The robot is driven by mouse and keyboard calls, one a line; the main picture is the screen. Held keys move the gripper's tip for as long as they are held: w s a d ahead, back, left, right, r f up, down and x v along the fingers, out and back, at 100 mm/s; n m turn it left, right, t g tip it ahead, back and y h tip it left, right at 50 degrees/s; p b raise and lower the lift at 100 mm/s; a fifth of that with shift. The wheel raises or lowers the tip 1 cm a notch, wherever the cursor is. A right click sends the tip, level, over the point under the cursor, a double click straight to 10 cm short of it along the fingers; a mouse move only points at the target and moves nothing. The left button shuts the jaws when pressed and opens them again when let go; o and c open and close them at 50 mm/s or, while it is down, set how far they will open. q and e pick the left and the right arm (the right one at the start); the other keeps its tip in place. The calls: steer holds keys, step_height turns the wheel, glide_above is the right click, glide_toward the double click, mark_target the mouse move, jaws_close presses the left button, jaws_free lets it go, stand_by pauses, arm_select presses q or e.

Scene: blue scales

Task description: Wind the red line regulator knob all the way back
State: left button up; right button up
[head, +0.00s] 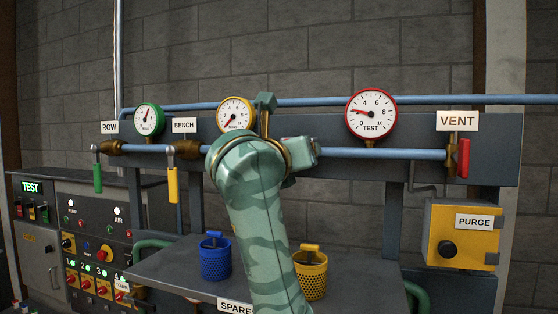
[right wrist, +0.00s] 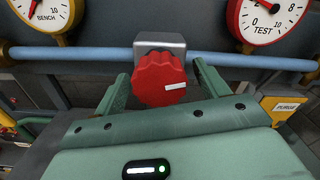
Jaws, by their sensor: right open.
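The red regulator knob (right wrist: 158,80) shows in the right wrist view, ribbed, with a white mark pointing to the right. It sits on a grey metal block (right wrist: 160,42) on the blue pipe. My right gripper (right wrist: 160,92) is open, with one green finger on each side of the knob. A gap seems to show between the knob and each finger. My left gripper is not in view.
The yellow BENCH gauge (head: 236,114) and green ROW gauge (head: 149,120) stand left along the pipe. A red-handled VENT valve (head: 463,158) is at the right, above the yellow PURGE box (head: 461,236). Blue (head: 215,259) and yellow (head: 310,275) baskets stand on the shelf below.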

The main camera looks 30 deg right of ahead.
steer(key=b+v, duration=0.4)
steer(key=v, duration=1.1)
steer(key=shift+s+a, duration=0.25)
steer(key=shift+a, duration=0.05)
